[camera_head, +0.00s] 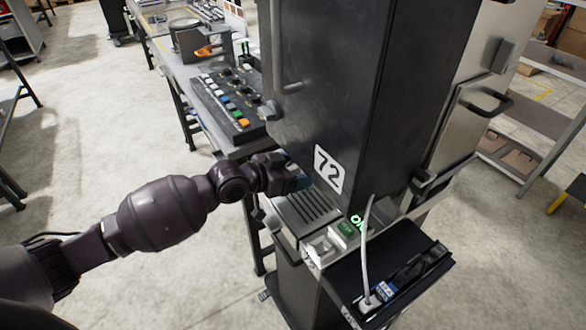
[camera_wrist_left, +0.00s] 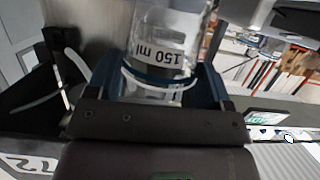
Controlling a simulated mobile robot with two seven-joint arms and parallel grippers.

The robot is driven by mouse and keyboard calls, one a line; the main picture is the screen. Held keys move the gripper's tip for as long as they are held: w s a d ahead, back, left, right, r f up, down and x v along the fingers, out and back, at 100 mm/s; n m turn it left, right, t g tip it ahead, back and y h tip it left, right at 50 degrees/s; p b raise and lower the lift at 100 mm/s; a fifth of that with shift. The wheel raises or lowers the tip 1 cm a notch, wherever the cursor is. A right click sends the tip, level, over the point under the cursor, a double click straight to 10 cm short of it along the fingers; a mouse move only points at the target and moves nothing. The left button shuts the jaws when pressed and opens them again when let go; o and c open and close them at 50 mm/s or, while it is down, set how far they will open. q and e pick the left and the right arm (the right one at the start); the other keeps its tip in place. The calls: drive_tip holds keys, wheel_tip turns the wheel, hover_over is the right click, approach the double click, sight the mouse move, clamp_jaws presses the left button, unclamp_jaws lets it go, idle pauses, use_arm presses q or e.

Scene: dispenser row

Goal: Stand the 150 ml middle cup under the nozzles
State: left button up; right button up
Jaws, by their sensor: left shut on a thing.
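My left gripper (camera_head: 296,180) reaches in from the left, at the lower front of the dark dispenser (camera_head: 335,90) marked 72, above its slotted drip grate (camera_head: 303,207). In the left wrist view the same gripper (camera_wrist_left: 160,88) is shut on a clear cup (camera_wrist_left: 165,58) marked 150 ml, with one blue finger on each side. The cup's print appears upside down in that view. The cup cannot be made out in the head view. The nozzles are hidden under the dispenser body, so I cannot tell how the cup lines up with them. My right gripper is not in view.
A green-lit display (camera_head: 357,222) sits right of the grate. A black tray (camera_head: 392,283) with a white cable is in front. A button panel (camera_head: 232,103) lies on the bench to the left. Open floor (camera_head: 130,110) lies farther left.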

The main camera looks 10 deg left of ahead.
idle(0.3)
use_arm(q)
drive_tip(key=shift+f, duration=0.2)
drive_tip(key=shift+f, duration=0.2)
drive_tip(key=shift+f+b, duration=0.3)
drive_tip(key=o, duration=0.9)
drive_tip(key=shift+v, duration=5.4)
